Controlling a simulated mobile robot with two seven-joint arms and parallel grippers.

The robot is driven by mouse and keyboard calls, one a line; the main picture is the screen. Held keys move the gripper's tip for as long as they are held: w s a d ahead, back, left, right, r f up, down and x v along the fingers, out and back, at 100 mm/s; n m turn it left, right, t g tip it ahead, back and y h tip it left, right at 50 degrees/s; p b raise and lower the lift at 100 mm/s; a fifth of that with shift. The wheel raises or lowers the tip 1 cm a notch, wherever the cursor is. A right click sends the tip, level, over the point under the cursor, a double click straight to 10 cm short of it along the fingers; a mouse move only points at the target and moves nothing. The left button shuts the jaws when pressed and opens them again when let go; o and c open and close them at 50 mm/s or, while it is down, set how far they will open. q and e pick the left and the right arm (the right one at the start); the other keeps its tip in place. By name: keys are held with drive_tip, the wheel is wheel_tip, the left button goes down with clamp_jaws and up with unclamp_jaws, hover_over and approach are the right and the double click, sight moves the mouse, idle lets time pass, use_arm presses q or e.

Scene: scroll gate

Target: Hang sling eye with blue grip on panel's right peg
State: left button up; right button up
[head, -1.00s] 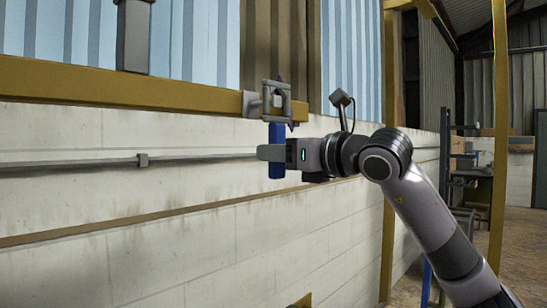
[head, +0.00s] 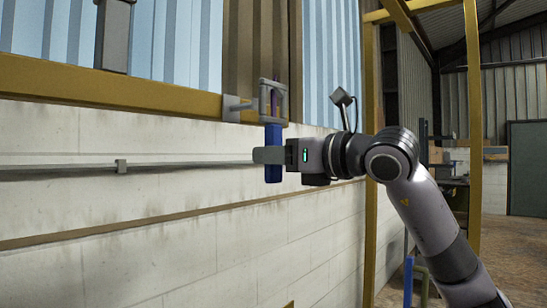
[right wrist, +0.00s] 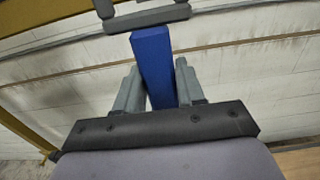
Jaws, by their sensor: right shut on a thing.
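The sling eye is a grey rectangular frame (head: 281,103) with a blue grip (head: 273,172) hanging straight below it. My right gripper (head: 268,155) is shut on the blue grip and holds the eye upright. The right wrist view shows the grip (right wrist: 153,60) between both fingers, with the frame's lower bar (right wrist: 147,19) above. I cannot tell whether the peg's tip enters the frame. A thin purple piece shows inside the frame. My left gripper is out of view.
The yellow beam (head: 120,92) runs along the white block wall (head: 130,215). A grey post (head: 114,38) stands at the beam's upper left. A yellow column (head: 370,150) stands behind my right arm.

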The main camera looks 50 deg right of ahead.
drive_tip(key=shift+s+d+b, duration=0.15)
drive_tip(key=shift+s+b, duration=0.4)
drive_tip(key=shift+s, duration=0.75)
drive_tip(key=shift+s+d+b, duration=0.1)
drive_tip(key=shift+s+b, duration=0.45)
drive_tip(key=shift+s, duration=0.7)
